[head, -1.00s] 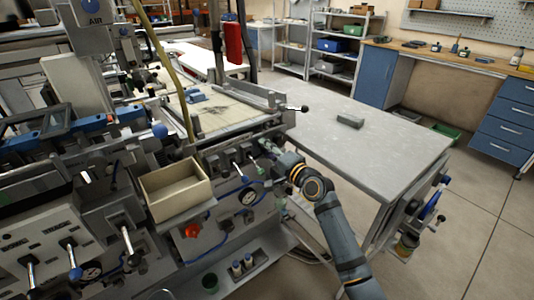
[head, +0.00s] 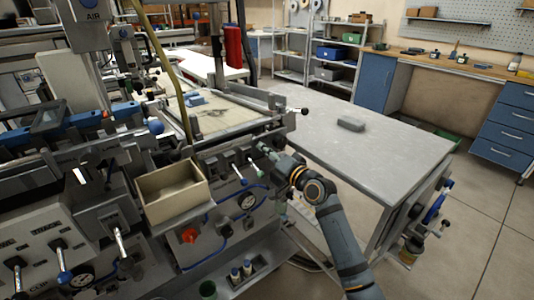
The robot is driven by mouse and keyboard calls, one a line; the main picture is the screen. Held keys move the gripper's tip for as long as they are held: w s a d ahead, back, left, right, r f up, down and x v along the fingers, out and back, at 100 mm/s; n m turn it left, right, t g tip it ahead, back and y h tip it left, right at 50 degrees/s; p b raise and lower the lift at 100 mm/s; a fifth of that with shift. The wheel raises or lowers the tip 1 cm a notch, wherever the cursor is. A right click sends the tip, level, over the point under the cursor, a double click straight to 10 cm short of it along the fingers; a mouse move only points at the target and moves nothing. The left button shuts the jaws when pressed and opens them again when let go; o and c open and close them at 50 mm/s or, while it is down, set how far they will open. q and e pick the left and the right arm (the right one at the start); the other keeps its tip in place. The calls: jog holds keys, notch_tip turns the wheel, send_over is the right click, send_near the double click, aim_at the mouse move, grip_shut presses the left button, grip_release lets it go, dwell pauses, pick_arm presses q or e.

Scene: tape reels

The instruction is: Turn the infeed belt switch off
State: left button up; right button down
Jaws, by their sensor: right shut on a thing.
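My right gripper (head: 266,150) reaches in from the lower right to the right end of the machine's front panel. It is shut on a small lever there, mostly hidden by the fingers. Two toggle levers (head: 239,171) stick out of the panel just left of it. I cannot read a label that tells which control is the infeed belt switch. My left gripper is not in view.
An open beige box (head: 172,205) is fixed in front of the panel. More levers (head: 61,262) stand on a labelled panel at lower left. A grey table (head: 390,150) with a small grey block (head: 350,124) is at right. Floor is clear at far right.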

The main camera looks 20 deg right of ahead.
jog(key=shift+f, duration=0.1)
jog(key=c, duration=1)
grip_release()
jog(key=shift+c, duration=0.2)
jog(key=v, duration=1.2)
